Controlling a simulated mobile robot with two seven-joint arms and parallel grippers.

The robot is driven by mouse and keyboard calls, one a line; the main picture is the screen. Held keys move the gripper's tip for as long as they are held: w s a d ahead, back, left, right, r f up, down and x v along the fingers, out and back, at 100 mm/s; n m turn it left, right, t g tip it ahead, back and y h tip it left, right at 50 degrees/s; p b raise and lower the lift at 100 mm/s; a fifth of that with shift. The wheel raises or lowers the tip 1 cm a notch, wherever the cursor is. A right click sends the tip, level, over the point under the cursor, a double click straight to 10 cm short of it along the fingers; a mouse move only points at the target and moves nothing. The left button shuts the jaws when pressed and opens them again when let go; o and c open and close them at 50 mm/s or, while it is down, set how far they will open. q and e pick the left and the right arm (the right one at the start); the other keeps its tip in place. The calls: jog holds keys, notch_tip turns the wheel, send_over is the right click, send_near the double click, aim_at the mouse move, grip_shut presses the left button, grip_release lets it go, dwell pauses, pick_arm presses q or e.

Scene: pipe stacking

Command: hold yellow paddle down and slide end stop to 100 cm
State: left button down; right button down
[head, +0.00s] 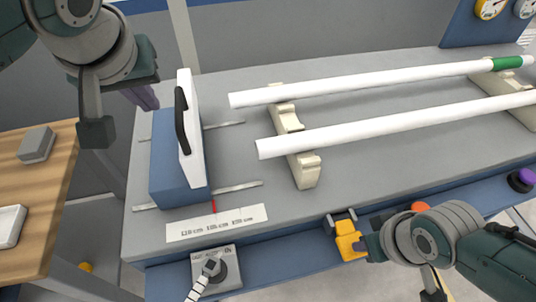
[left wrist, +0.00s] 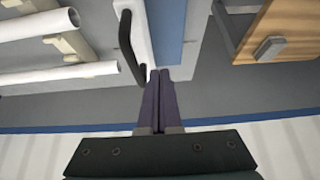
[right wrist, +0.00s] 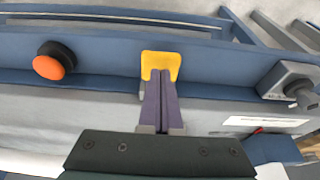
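The end stop (head: 178,165) is a blue block with a white front plate and a black handle (head: 181,120). Its red pointer (head: 214,207) stands near the middle mark of the white scale strip (head: 200,229); the labels are hard to read. My left gripper (head: 148,98) is shut and empty beyond the end stop; in the left wrist view its fingers (left wrist: 158,75) are together near the handle (left wrist: 127,45), apart from it. The yellow paddle (head: 348,240) is on the bench's front rail. My right gripper (right wrist: 161,75) is shut, its fingertips over the paddle (right wrist: 160,62), apparently touching it.
Two white pipes (head: 400,77) (head: 400,129) lie on cream supports (head: 297,150). A grey knob box (head: 215,268), an orange button (right wrist: 53,62) and a purple button (head: 521,180) are on the front rail. A wooden table (head: 40,200) stands at left.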

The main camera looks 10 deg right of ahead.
aim_at(358, 253)
jog(key=shift+f, duration=1.35)
dwell(1.0)
jog(key=shift+r, duration=0.15)
notch_tip(358, 253, up, 10)
dwell(0.8)
dwell(0.4)
